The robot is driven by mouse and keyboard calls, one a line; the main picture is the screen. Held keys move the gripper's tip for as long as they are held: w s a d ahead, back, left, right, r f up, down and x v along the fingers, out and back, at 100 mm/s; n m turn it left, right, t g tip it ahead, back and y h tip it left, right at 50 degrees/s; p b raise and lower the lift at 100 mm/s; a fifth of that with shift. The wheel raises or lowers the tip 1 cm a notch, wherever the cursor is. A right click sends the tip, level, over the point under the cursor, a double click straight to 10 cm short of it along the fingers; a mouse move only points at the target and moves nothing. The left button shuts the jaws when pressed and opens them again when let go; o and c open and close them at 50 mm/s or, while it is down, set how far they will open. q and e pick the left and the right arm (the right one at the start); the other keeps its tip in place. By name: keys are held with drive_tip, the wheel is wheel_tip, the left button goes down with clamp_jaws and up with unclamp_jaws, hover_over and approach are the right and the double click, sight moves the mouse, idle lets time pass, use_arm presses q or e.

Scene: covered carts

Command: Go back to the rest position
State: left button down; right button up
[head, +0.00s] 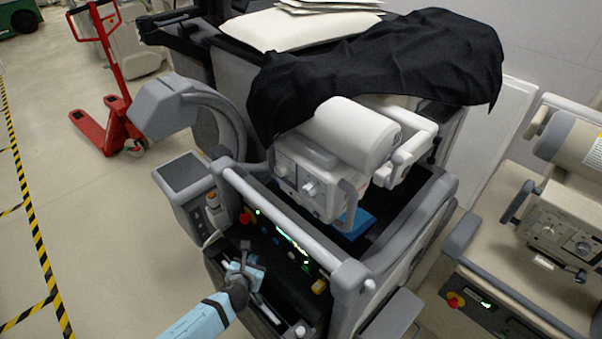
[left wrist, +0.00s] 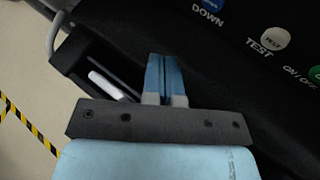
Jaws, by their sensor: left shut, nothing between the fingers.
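My left gripper (head: 246,262) is at the front of the covered cart's control panel (head: 285,250), its arm coming in from the bottom left. It is empty. In the left wrist view its blue fingers (left wrist: 163,65) are shut together over the dark panel (left wrist: 225,60). I cannot tell whether they touch it. A white button marked TEST (left wrist: 275,40) is to the right of the fingertips. My right gripper is not in view.
The cart has a white handle bar (head: 285,222), a grey-white machine (head: 320,170) and a black cloth (head: 390,60) over it. A second machine (head: 560,220) stands at the right. A red pallet jack (head: 110,115) stands at the back left. The left floor is clear.

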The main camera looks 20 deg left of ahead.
use_arm(q)
drive_tip(key=s+d+n+h, duration=0.1)
drive_tip(key=s+n, duration=0.3)
drive_tip(key=n, duration=0.1)
drive_tip(key=s+d+r+n+g, duration=0.1)
drive_tip(key=s+d+n, duration=0.1)
drive_tip(key=n, duration=0.4)
drive_tip(key=s+d+n+h, duration=0.1)
drive_tip(key=s+d+n, duration=0.1)
drive_tip(key=s+n, duration=0.3)
drive_tip(key=shift+s+d+r+h, duration=0.1)
drive_tip(key=shift+s+r+h, duration=0.05)
drive_tip(key=shift+s+h, duration=0.15)
drive_tip(key=s+d+r+n+h, duration=0.1)
drive_tip(key=s+r+n, duration=0.2)
drive_tip(key=n, duration=0.6)
drive_tip(key=s+d+r+n+h, duration=0.1)
drive_tip(key=s+r+n, duration=0.2)
drive_tip(key=s+n, duration=0.3)
drive_tip(key=n, duration=0.3)
drive_tip(key=shift+s+d, duration=0.2)
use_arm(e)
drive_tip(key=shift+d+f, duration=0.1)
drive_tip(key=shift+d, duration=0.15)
